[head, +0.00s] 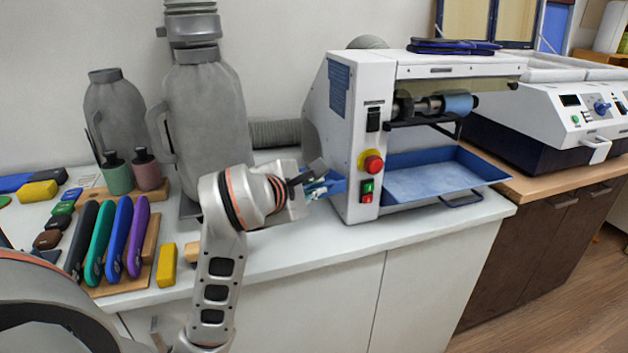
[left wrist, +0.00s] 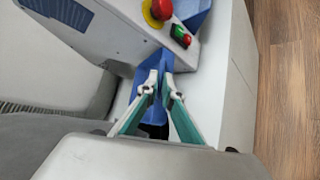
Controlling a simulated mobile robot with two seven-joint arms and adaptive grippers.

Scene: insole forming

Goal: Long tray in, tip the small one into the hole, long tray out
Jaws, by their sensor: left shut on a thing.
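The wide blue tray (head: 432,183) lies under the roller of the white grinding machine (head: 345,105), with its handle at the front right. A smaller blue piece (head: 337,187) juts from the machine's left side; it also shows in the left wrist view (left wrist: 150,72). It looks like the small tray, mostly hidden by gripper and machine. My left gripper (head: 318,182) is at that side, its fingers (left wrist: 161,90) closed on the blue piece. I cannot tell whether the piece touches the machine. No hole can be made out. My right gripper is not in view.
Grey canisters (head: 207,115) stand behind my left arm. Coloured-handled tools (head: 120,238), a yellow block (head: 166,265) and small bottles (head: 147,170) are at the left. Another white machine (head: 560,105) stands at the right. The counter (head: 300,255) is clear in front of the grinding machine.

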